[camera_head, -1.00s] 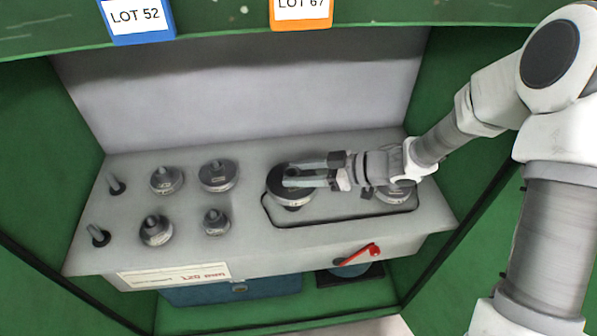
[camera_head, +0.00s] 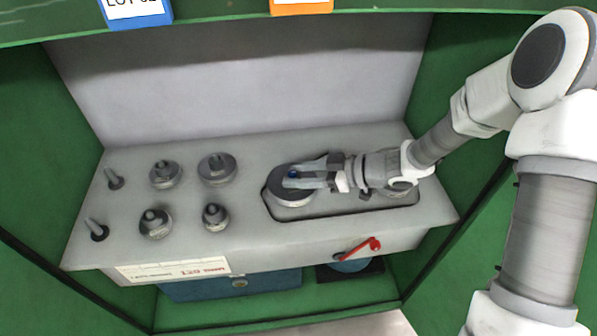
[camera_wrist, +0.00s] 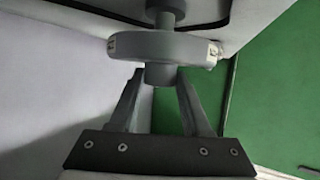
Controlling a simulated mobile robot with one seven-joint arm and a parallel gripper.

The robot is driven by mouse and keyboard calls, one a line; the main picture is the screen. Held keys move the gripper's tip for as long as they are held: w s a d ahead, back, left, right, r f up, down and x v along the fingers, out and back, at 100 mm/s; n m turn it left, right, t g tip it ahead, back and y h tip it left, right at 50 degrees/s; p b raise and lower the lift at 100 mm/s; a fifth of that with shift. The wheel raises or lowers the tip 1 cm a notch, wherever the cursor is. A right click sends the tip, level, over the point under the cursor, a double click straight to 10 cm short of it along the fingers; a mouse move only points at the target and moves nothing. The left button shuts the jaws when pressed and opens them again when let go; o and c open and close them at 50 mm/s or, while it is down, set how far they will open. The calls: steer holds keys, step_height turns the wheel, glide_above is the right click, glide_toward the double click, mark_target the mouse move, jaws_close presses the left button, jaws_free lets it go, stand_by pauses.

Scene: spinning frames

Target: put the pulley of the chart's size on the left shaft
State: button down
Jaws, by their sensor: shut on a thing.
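A wide grey pulley (camera_head: 290,198) is at the left end of the black-outlined recess on the bench, at the left shaft's place. My gripper (camera_head: 303,177) reaches it from the right and is shut on its hub. A small blue spot shows at the hub between the fingers. In the wrist view, the pulley's disc (camera_wrist: 165,47) lies beyond the fingertips, and its hub (camera_wrist: 158,76) is between the fingers (camera_wrist: 160,90). The left shaft is mostly hidden by the pulley; I cannot tell how far down the pulley sits. The chart (camera_head: 175,270) on the bench front has red lettering, apparently 120 mm.
Several smaller pulleys (camera_head: 217,169) stand on the bench's left half, beside two bare posts (camera_head: 97,230). Another round part (camera_head: 400,193) at the recess's right end is partly hidden by my wrist. A red-handled lever (camera_head: 365,250) is on the front. Green walls enclose both sides.

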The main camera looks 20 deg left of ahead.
steer(key=shift+f, duration=0.2)
stand_by(0.5)
steer(key=shift+f+b, duration=0.6)
steer(key=shift+f, duration=0.45)
jaws_free()
steer(key=shift+f, duration=0.1)
stand_by(0.3)
